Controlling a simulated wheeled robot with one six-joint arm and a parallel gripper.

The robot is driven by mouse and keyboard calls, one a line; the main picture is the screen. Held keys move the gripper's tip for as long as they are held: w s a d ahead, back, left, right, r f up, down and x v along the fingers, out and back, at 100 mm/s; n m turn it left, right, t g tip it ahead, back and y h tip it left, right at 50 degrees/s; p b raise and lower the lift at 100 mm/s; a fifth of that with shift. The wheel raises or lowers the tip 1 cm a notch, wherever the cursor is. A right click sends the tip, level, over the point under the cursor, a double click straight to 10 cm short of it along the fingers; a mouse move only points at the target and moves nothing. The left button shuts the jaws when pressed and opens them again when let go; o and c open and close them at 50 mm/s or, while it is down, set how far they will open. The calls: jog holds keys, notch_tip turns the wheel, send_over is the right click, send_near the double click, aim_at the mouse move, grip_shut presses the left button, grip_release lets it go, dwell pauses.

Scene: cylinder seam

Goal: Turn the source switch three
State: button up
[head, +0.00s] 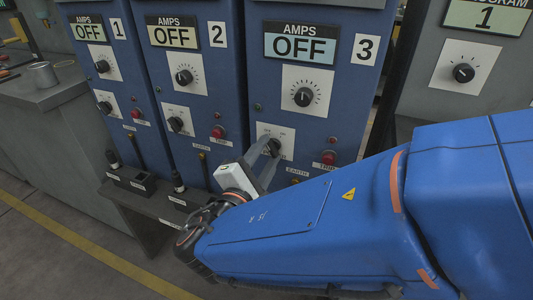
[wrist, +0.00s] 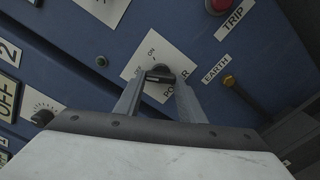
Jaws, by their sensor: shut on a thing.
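The third blue source unit (head: 318,125) carries a display (head: 302,47) reading OFF and a "3" label (head: 365,49). Its lower black rotary switch (head: 273,147) sits on a white plate, partly hidden by my gripper (head: 268,146). The wrist view shows this switch (wrist: 160,73) on its plate marked ON and POWER. My gripper (wrist: 163,82) reaches it from below, with its two fingers shut on the knob, one at each side. The upper amps knob (head: 303,97) of unit three is untouched.
Units 1 (head: 105,75) and 2 (head: 182,80) stand to the left, both displays reading OFF. A grey panel (head: 455,75) stands at right.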

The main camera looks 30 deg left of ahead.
jog(key=shift+f, duration=0.1)
dwell(0.3)
jog(key=o, duration=1)
jog(key=shift+o, duration=0.2)
jog(key=s+d, duration=0.2)
jog(key=s, duration=1.5)
jog(key=shift+s, duration=0.15)
